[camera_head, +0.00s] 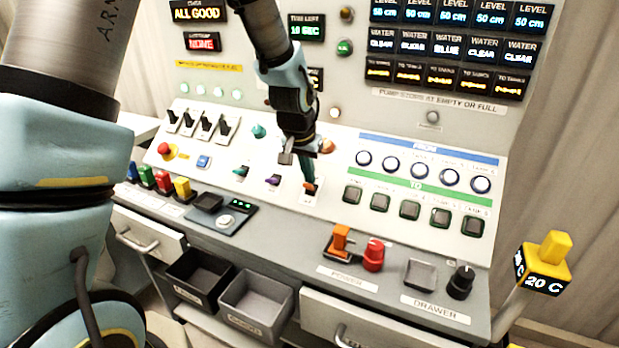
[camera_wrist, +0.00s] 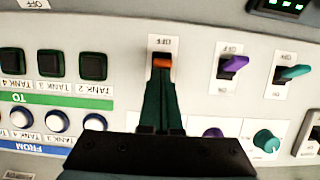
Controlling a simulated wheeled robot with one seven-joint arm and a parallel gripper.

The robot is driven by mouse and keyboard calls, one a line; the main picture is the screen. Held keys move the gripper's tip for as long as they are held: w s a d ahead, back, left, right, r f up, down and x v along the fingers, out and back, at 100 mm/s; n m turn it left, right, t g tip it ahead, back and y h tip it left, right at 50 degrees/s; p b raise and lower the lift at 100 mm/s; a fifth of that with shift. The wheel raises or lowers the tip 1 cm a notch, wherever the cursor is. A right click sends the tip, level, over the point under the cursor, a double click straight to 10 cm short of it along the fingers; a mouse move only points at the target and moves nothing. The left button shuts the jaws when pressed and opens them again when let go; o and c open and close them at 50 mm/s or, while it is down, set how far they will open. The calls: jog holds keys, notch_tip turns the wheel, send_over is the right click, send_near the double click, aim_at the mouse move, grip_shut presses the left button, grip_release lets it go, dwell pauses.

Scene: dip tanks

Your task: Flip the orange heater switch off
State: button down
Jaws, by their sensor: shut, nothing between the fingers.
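The orange heater switch (camera_head: 310,187) sits on a white plate on the sloped panel, at the right end of a row of coloured switches. In the wrist view, which is upside down, the orange switch (camera_wrist: 162,61) shows just beyond my fingertips, with an "OFF" label on the plate beyond it. My gripper (camera_head: 307,176) is shut and empty and points down at the switch. In the wrist view the closed dark green fingers (camera_wrist: 161,82) end at the orange lever. They overlap its near part, and I cannot tell whether they touch it.
A purple switch (camera_head: 272,180) and a teal switch (camera_head: 241,171) stand left of the orange one. Square dark buttons (camera_head: 381,202) lie to its right. An orange power switch (camera_head: 341,238) and a red knob (camera_head: 374,254) stand on the lower ledge.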

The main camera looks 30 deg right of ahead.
jog(key=shift+a, duration=0.1)
jog(key=shift+s+a, duration=0.1)
jog(key=shift+s, duration=0.05)
jog(key=shift+s+a+r, duration=0.15)
jog(key=shift+s+a, duration=0.25)
jog(key=shift+a, duration=0.1)
dwell(0.3)
